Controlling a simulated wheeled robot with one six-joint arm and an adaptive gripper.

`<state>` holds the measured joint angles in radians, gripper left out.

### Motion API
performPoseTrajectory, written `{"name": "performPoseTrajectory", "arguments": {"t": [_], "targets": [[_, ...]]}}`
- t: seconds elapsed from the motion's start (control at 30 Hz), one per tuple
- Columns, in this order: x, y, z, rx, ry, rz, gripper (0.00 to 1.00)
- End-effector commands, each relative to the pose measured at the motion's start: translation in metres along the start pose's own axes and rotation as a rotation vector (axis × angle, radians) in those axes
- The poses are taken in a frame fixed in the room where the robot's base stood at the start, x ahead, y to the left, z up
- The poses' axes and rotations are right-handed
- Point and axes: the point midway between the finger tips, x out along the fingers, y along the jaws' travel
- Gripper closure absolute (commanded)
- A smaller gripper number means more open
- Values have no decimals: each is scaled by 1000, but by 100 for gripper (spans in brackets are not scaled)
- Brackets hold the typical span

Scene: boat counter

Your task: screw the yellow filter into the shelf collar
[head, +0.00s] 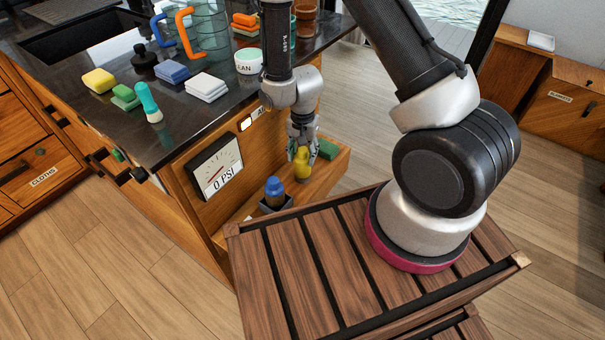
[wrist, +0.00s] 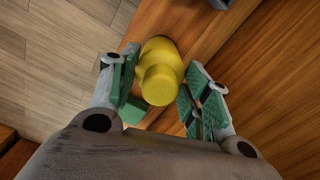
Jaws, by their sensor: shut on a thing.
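The yellow filter (head: 302,166) is between the fingers of my gripper (head: 302,148), upright or nearly so, over the low wooden shelf (head: 335,168) at the cabinet's side. The wrist view shows the filter (wrist: 160,72) with the green finger pads of my gripper (wrist: 158,88) on both sides of it. My gripper is shut on the filter. No collar shows clearly; the shelf right under the filter is hidden, so I cannot tell whether the filter touches a collar.
A blue-topped bottle (head: 274,187) stands in a dark square holder left of the filter. A pressure gauge (head: 215,168) reads 0 PSI. A slatted wooden table (head: 300,262) is in front. Sponges and jugs crowd the counter.

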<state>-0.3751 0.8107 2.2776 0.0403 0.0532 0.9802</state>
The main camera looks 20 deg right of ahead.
Motion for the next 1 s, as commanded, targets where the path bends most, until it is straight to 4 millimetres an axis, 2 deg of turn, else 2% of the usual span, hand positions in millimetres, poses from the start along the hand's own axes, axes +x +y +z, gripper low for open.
{"name": "performPoseTrajectory", "arguments": {"t": [0.2, 0.43, 0.63, 0.83, 0.87, 1.0], "targets": [[0, 0, 0, 140, 0, -1, 68], [0, 0, 0, 150, 0, -1, 68], [0, 0, 0, 289, 0, -1, 68], [0, 0, 0, 298, 0, -1, 68], [0, 0, 0, 298, 0, -1, 47], [0, 0, 0, 297, 0, -1, 23]]}}
